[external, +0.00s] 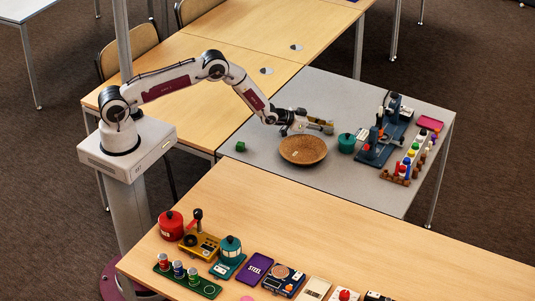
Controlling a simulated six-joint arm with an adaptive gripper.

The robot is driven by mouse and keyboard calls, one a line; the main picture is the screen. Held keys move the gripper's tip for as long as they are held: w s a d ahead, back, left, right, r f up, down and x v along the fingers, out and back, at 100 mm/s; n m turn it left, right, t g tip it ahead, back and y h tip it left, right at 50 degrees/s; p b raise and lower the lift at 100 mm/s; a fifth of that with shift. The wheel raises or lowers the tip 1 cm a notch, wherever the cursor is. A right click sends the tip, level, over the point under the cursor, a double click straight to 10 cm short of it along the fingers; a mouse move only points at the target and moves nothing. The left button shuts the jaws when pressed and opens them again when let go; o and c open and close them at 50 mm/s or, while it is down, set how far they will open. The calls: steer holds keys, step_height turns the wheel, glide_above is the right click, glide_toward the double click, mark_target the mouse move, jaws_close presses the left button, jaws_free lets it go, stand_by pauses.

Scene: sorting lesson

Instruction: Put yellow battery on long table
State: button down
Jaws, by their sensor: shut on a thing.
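My gripper (322,125) is above the grey table (265,155), just behind the woven brown bowl (303,149). It is shut on a small yellowish thing at its tips, which looks like the yellow battery (316,120). The fingers hide part of it, and it is too small to make out well. A long light-wood table (330,235) runs across the front with a row of objects on its near-left side. Another light-wood table (215,60) stands at the back; I cannot tell from the picture which one the task names.
A red pot (171,225) stands at the front left. The front table's middle is clear.

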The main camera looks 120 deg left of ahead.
steer(key=shift+f, duration=0.1)
steer(key=c, duration=1.8)
jaws_free()
steer(key=shift+o, duration=0.2)
steer(key=shift+v, duration=6)
